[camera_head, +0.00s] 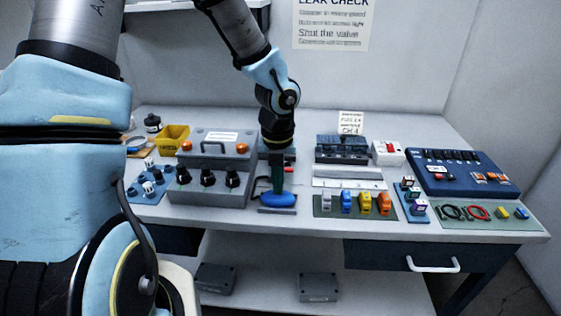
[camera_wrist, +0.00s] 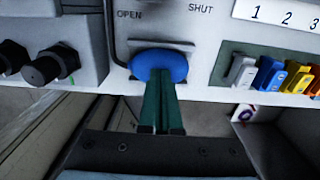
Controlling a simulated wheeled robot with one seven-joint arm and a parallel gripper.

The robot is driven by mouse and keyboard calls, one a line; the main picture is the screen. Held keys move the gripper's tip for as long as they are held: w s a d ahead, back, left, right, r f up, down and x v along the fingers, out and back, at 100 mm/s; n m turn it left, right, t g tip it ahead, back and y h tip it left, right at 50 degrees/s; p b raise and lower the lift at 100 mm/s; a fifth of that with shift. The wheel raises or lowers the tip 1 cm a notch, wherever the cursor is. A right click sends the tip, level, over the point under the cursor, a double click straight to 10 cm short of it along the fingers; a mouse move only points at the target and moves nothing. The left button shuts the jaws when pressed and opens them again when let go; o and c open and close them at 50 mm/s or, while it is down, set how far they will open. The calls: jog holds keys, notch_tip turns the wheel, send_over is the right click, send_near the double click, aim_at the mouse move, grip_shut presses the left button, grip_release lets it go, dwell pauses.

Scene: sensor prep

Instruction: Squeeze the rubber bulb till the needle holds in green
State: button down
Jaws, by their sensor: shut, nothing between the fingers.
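A smooth blue oval, which looks like the rubber bulb (camera_head: 278,200), lies near the front edge of the bench. In the wrist view the blue bulb (camera_wrist: 160,64) sits below a panel marked OPEN and SHUT. My gripper (camera_head: 277,188) points down over it. Its green fingers (camera_wrist: 161,84) are shut together, with nothing between them, and their tips overlap the bulb's near side in the wrist view. I cannot tell whether they touch it. No gauge needle or green band can be made out in either view.
A grey box with black knobs (camera_head: 208,190) stands close on the left. Coloured connectors (camera_head: 365,203) sit in a row on the right. A dark blue case (camera_head: 460,189) and a mat with cables (camera_head: 490,224) lie farther right. A yellow bin (camera_head: 172,138) stands back left.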

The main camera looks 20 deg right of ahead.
notch_tip(320, 180, up, 7)
jog(key=p, duration=0.8)
dwell(1.0)
